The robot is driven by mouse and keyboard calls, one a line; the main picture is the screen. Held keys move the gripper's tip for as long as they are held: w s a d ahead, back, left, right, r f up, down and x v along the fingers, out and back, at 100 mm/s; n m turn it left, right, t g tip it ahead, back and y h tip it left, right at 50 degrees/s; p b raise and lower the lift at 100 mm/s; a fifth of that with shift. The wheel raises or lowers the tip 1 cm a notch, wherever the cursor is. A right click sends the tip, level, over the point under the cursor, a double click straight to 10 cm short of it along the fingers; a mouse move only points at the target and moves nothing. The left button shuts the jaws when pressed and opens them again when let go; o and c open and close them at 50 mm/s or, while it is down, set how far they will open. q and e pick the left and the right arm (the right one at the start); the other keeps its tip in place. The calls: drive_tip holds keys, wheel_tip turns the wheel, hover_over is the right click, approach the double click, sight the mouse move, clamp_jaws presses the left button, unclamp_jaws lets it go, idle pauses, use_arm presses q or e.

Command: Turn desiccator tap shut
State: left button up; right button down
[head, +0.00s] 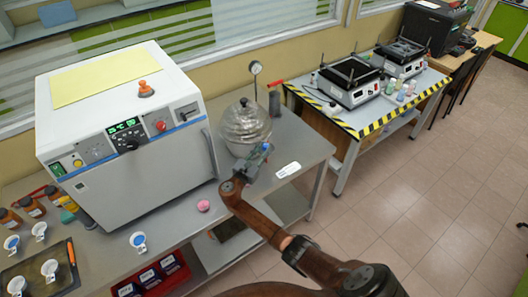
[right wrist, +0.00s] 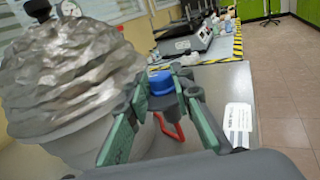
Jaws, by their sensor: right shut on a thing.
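The desiccator (head: 246,122) is a rounded, shiny grey glass vessel on the grey bench, right of the white oven. It fills the left of the right wrist view (right wrist: 70,75). My right gripper (head: 264,150) is at its front right side. In the right wrist view its green fingers (right wrist: 162,100) are closed around the tap, which has a blue cap (right wrist: 161,83). The exact angle of the tap is hard to tell. My left gripper is not in view.
The white oven (head: 130,130) stands close on the left. A gauge (head: 256,68) rises behind the desiccator. A white label card (head: 288,170) and a pink pot (head: 203,205) lie on the bench. A striped-edge table (head: 350,128) with instruments stands to the right.

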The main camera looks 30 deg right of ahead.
drive_tip(key=shift+w+a+m+g+h+b, duration=0.15)
drive_tip(key=shift+m+g+h+b, duration=0.25)
drive_tip(key=shift+m+g, duration=0.3)
drive_tip(key=shift+g, duration=0.3)
drive_tip(key=c, duration=1.7)
unclamp_jaws()
drive_tip(key=v, duration=1.2)
